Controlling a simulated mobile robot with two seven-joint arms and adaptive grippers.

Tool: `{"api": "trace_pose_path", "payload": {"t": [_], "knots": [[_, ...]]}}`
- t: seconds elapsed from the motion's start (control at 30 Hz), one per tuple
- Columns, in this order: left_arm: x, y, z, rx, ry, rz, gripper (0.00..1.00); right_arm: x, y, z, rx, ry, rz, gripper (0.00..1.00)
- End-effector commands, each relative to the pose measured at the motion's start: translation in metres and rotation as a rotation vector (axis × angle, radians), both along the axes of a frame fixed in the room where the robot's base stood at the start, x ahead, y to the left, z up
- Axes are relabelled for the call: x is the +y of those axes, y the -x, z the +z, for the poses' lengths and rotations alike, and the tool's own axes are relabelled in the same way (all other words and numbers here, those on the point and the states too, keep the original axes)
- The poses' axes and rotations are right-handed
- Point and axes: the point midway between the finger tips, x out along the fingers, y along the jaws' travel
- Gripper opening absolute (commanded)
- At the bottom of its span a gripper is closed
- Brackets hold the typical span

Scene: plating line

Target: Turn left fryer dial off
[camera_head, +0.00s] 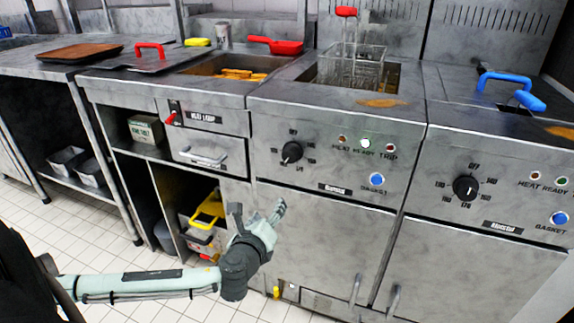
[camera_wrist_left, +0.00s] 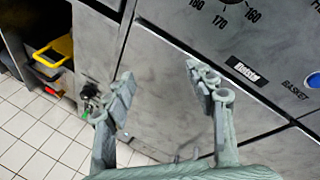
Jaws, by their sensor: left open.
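The left fryer dial (camera_head: 291,152) is a black round knob on the grey front panel of the left fryer, with numbers around it. In the left wrist view only its lower edge (camera_wrist_left: 235,3) shows at the top, cut off by the frame. My left gripper (camera_head: 258,208) is open and empty, below and slightly left of the dial, in front of the fryer's lower door and apart from the dial. In the left wrist view its two fingers (camera_wrist_left: 160,78) stand wide apart with nothing between them. My right gripper is not in view.
The right fryer dial (camera_head: 466,188) sits on the neighbouring panel. A blue basket button (camera_head: 377,179) and indicator lamps are right of the left dial. A wire basket (camera_head: 352,68) is over the left fryer. Door handles (camera_head: 355,290) stick out below. A yellow item (camera_head: 207,209) sits on the lower shelf.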

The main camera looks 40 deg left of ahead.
Motion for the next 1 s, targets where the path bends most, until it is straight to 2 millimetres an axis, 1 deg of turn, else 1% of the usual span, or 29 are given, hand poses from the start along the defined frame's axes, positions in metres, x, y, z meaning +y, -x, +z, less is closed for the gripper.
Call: {"api": "trace_pose_path", "payload": {"t": [0.03, 0.1, 0.2, 0.3, 0.37, 0.47, 0.7, 0.8, 0.9, 1.0], "knots": [[-0.001, -0.006, 0.027, -0.017, -0.179, -0.088, 0.55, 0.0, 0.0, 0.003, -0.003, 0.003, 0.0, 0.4], [-0.005, -0.01, 0.057, -0.035, -0.386, -0.174, 0.55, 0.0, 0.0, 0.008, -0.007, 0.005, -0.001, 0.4], [-0.011, -0.01, 0.085, -0.051, -0.592, -0.246, 0.55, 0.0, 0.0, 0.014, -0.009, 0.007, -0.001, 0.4], [-0.014, -0.009, 0.099, -0.059, -0.697, -0.278, 0.55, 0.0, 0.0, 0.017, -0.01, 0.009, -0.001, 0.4], [-0.014, -0.012, 0.102, -0.062, -0.722, -0.284, 0.55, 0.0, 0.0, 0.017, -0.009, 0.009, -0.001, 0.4], [-0.011, -0.022, 0.103, -0.063, -0.728, -0.283, 0.55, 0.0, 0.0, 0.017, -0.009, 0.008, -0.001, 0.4], [-0.002, -0.06, 0.104, -0.062, -0.723, -0.281, 0.55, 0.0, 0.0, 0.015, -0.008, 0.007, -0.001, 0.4], [0.001, -0.073, 0.103, -0.062, -0.722, -0.282, 0.55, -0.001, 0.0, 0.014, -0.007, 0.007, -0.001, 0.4], [0.003, -0.08, 0.102, -0.06, -0.721, -0.283, 0.55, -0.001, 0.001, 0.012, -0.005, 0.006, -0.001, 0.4], [0.003, -0.084, 0.102, -0.059, -0.72, -0.284, 0.55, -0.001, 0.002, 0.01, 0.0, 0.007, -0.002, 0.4]]}}
